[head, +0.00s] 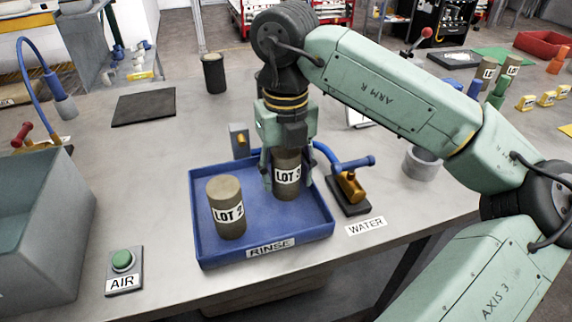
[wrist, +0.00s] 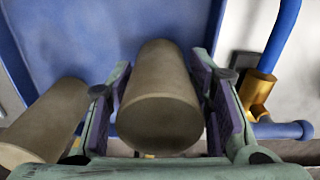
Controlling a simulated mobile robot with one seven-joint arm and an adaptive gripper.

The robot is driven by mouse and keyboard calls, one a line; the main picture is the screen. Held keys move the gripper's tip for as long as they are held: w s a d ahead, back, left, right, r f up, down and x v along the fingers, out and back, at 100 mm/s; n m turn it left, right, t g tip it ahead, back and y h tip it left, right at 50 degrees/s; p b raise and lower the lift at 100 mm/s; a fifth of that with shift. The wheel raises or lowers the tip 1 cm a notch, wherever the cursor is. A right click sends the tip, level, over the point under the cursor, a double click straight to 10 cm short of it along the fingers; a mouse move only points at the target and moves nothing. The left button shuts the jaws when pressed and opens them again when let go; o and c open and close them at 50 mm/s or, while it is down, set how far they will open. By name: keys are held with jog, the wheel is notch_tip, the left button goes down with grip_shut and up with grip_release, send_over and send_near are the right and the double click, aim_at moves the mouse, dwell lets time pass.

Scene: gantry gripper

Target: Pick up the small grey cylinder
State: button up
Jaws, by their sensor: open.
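A grey-brown cylinder (head: 287,187) with a "LOT" label, its number partly hard to read, stands upright in the blue rinse tray (head: 203,243). My gripper (head: 287,180) points down over it, with one finger on either side. In the wrist view the same cylinder (wrist: 160,100) lies between the open fingers with purple pads; I cannot tell whether either pad touches it. A second cylinder (head: 227,215), labelled LOT 2, stands to the left in the tray and shows at the left of the wrist view (wrist: 42,120).
A brass and blue water valve (head: 349,186) is close right of the tray. A short grey round container (head: 422,163) stands farther right. A grey bin (head: 35,225) and green AIR button (head: 122,261) are left. A dark cylinder (head: 214,75) stands behind. Table around the black mat (head: 144,107) is clear.

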jog(key=shift+f, duration=0.65)
jog(key=shift+c, duration=0.3)
grip_shut()
